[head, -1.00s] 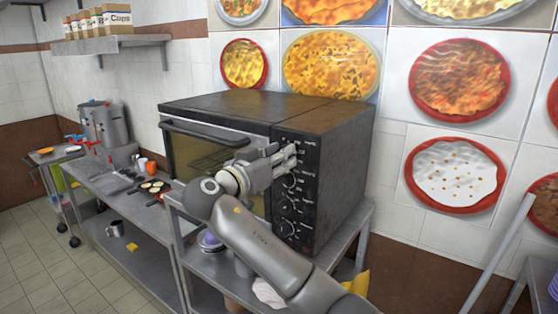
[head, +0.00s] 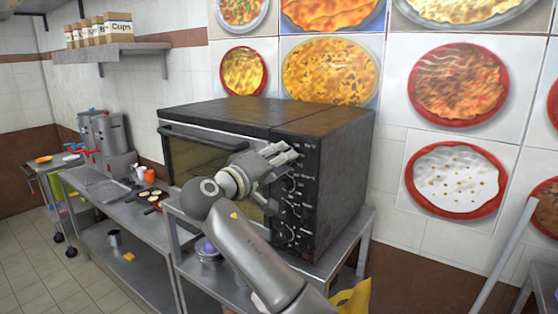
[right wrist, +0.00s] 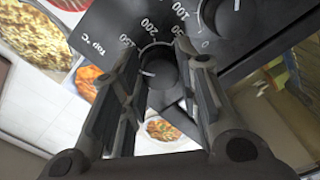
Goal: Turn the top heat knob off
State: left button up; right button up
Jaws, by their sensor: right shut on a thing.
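The black oven (head: 220,117) stands on a metal table, with a column of knobs on its right front panel. My right gripper (head: 285,153) is at the upper part of that panel and hides the top knob in the head view. In the right wrist view, the fingers (right wrist: 158,62) are shut around a round black knob (right wrist: 155,72) with a white pointer line. The panel beside it reads "Top °C", with 150 and 200 near the knob. Lower knobs (head: 290,183) show below the gripper. My left gripper is not in view.
A second knob (right wrist: 228,15) is close to the gripper in the right wrist view. The oven door handle (head: 203,136) is left of the arm. A lower metal counter (head: 130,205) with pans and a stockpot (head: 110,132) stands at left.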

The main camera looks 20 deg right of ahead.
jog(key=shift+r+n+p, duration=0.1)
jog(key=shift+n+p, duration=1.5)
jog(key=shift+n, duration=4.4)
jog(key=o, duration=1)
jog(key=shift+a, duration=0.1)
